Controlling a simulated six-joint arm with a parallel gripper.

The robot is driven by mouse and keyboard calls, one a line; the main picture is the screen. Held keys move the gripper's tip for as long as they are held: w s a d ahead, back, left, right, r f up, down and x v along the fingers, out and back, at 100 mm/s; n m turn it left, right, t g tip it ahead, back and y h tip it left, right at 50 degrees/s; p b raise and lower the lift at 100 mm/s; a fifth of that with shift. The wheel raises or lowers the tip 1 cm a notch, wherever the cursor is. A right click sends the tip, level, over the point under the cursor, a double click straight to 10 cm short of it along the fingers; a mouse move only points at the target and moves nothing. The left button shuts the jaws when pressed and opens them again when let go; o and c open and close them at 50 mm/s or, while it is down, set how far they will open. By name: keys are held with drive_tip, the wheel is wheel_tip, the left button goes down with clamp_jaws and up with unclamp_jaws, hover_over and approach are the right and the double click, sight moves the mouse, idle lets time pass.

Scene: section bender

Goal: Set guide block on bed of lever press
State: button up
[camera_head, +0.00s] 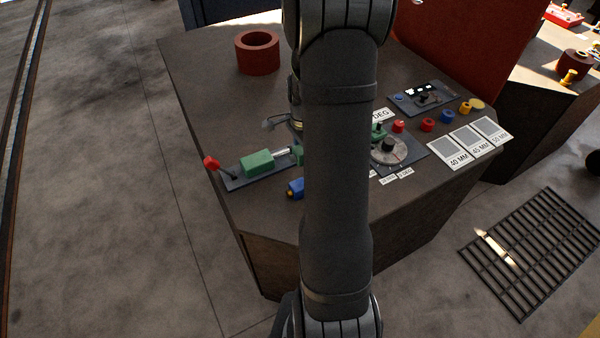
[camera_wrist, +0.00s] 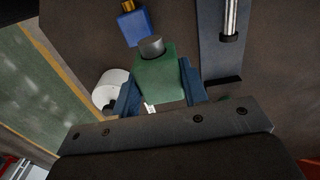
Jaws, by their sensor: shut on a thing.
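My gripper (camera_wrist: 161,86) is shut on a green guide block (camera_wrist: 158,78) with a grey cylindrical top, in the wrist view. The blue fingers press its two sides. The lever press is a dark bed (camera_head: 238,180) with a red-knobbed lever (camera_head: 212,163), a green housing (camera_head: 257,163) and a silver ram (camera_head: 282,152). In the wrist view the ram (camera_wrist: 231,18) and bed (camera_wrist: 212,55) lie right of the held block, which appears beside the bed, apart from the ram. In the head view my arm hides the gripper and most of the block.
A blue block with a yellow end (camera_head: 296,188) stands beside the press, close to the held block. A dial plate (camera_head: 390,148), coloured pieces and label cards (camera_head: 470,140) fill the bench's right side. A red-brown ring (camera_head: 257,53) stands at the back, with bare bench around it.

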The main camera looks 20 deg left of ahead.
drive_tip(key=w+a+f, duration=0.2)
drive_tip(key=w, duration=1.2)
drive_tip(key=shift+f, duration=3.3)
drive_tip(key=shift+f, duration=0.6)
drive_tip(key=o, duration=1.3)
drive_tip(key=shift+c, duration=0.2)
wheel_tip(320, 180, up, 18)
drive_tip(key=shift+f, duration=0.25)
